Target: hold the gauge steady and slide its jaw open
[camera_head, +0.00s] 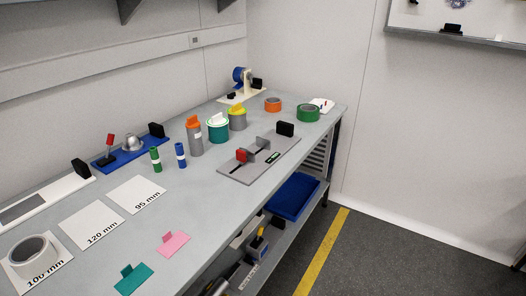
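The gauge lies on the grey workbench right of the middle. It has a flat grey base plate (236,174) with a dark slot along it. Two upright grey jaws (262,143) stand on it, close together. A red block (241,155) sits at the near-left jaw. A black block (285,129) stands at the plate's far end. A small black and green strip (273,157) lies on the plate's front side. Neither of my grippers shows in the head view, and nothing is touching the gauge.
White cards, a white roll (34,257), and pink (173,243) and teal tags occupy the near bench. The bench in front of the gauge is clear.

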